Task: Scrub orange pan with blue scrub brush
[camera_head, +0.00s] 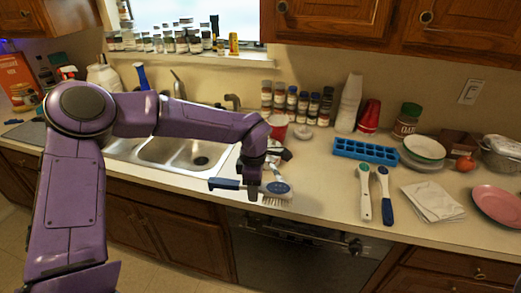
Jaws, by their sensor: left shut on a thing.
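My left gripper (256,180) is over the counter just right of the sink, shut on a blue scrub brush. The brush (225,184) has a blue handle pointing left and a pale head with blue (279,188) at the right. Its bristles face down near the counter's front edge; I cannot tell whether they touch it. No clearly orange pan shows. A round, flat salmon-pink piece (497,204) lies at the far right, cut by the picture edge; I cannot tell whether it is the pan. My right gripper is not in view.
The sink (170,153) is left; spice jars stand behind.

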